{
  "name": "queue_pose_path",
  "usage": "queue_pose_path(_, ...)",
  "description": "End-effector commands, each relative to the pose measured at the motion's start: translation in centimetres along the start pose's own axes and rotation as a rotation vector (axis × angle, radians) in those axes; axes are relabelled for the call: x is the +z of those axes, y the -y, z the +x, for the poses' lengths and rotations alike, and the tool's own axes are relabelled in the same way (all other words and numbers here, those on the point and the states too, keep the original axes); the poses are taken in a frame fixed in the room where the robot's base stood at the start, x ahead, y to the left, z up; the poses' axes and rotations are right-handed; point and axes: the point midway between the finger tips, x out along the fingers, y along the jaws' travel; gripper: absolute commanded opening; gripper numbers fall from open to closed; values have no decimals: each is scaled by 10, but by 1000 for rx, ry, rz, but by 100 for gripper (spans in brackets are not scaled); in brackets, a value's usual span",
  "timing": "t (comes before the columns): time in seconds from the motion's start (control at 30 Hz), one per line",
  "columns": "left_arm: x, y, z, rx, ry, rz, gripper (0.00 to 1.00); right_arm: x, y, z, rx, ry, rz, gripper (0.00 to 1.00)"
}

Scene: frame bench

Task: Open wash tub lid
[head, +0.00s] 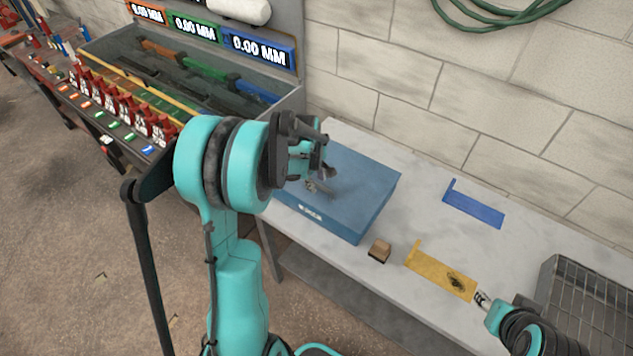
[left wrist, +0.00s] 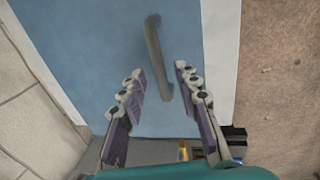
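The wash tub (head: 360,215) is a blue box on the grey bench, and its flat blue lid (head: 365,180) is down. My left gripper (head: 326,170) is over the lid, partly hidden by my own wrist. In the left wrist view the left gripper (left wrist: 160,76) is open, with a grey bar handle (left wrist: 154,50) on the lid (left wrist: 90,45) lying between its fingers. A gap shows on both sides, so the handle is not gripped. My right gripper (head: 481,297) is at the lower right, at the end of a yellow plate; its fingers are too small to read.
A yellow plate (head: 430,270) with a dark smudge, a small brown block (head: 379,250) and a blue plate (head: 475,207) lie on the bench (head: 400,225). A wire basket (head: 590,300) stands at right. An open tool bin (head: 290,105) is behind left, and a block wall backs the bench.

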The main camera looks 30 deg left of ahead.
Motion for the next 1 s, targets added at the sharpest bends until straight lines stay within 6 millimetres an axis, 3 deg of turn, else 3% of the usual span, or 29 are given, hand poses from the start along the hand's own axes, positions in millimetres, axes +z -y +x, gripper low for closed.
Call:
queue_pose_path(0.27,0,0,3,0,0,1,32,0,0,0,0,0,0,40)
queue_pose_path(0.3,0,0,3,0,0,1,30,0,0,0,0,0,0,40)
queue_pose_path(0.4,0,0,3,0,0,1,3,0,0,0,0,0,0,40)
queue_pose_path(0.43,0,0,3,0,0,1,0,0,0,0,0,0,0,40)
queue_pose_path(0.77,0,-2,-1,-11,0,1,0,-1,0,-2,0,0,0,40)
queue_pose_path(1.0,0,-11,-24,-100,-1,2,0,-10,0,-13,0,0,0,40)
